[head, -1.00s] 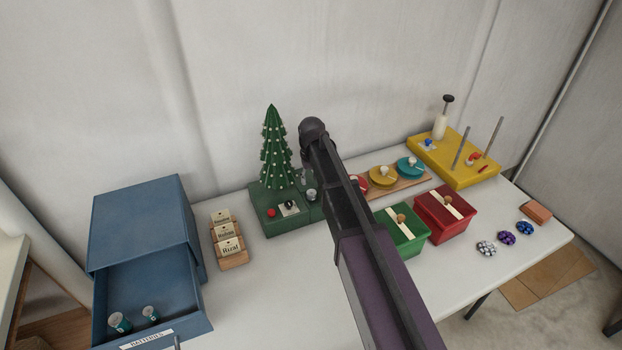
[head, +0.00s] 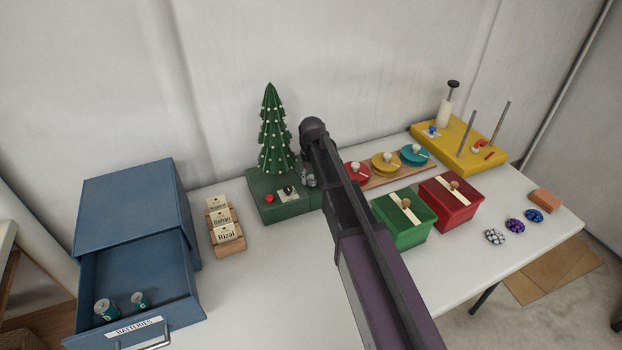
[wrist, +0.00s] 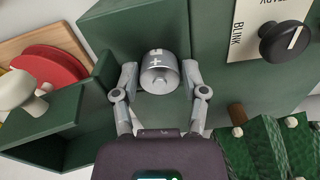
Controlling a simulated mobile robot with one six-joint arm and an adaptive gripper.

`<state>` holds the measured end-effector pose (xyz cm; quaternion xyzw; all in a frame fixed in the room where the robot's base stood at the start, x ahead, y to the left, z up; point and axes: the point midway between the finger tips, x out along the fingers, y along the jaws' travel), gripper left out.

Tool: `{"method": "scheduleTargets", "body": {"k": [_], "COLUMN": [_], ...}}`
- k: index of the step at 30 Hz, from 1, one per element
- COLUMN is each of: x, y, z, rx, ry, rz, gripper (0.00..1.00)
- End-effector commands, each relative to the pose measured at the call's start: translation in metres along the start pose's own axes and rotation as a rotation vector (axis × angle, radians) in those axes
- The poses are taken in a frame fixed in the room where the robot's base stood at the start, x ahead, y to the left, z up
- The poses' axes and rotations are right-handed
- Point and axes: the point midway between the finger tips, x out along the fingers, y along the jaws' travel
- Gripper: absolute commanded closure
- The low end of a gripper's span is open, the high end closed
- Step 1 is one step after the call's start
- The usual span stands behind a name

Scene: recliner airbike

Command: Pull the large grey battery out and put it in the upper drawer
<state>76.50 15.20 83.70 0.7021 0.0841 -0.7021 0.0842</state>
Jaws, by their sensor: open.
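The large grey battery (wrist: 158,76) shows in the wrist view, with a plus and minus mark, set in the green compartment beside the tree base (head: 285,198). My gripper (wrist: 160,72) is open, with one finger on each side of the battery; I cannot tell whether they touch it. In the head view my arm hides most of the gripper and compartment. The blue cabinet (head: 130,205) stands at the left, and its drawer labelled BATTERIES (head: 160,275) is pulled out. Two small green-and-silver batteries (head: 105,309) (head: 140,300) stand inside it.
A red button (head: 269,198) and a black knob (wrist: 285,42) sit on the green base, under the Christmas tree (head: 274,135). A wooden card holder (head: 229,245) stands between cabinet and tree. Green and red boxes (head: 404,220) (head: 452,203) stand right of my arm. The front table is clear.

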Motion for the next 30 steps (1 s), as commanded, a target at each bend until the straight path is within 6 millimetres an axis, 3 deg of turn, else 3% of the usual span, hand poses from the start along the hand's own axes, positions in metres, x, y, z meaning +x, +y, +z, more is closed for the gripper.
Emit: {"method": "scheduleTargets", "body": {"k": [11, 17, 30], "x": [0.0014, 0.0015, -0.0013], "y": [0.0003, 0.0003, 0.0003], "z": [0.0000, 0.0000, 0.0000], "rx": [0.000, 0.000, 0.000], "ry": [0.000, 0.000, 0.000], "rz": [0.000, 0.000, 0.000], "gripper": [0.43, 1.00, 1.00]}}
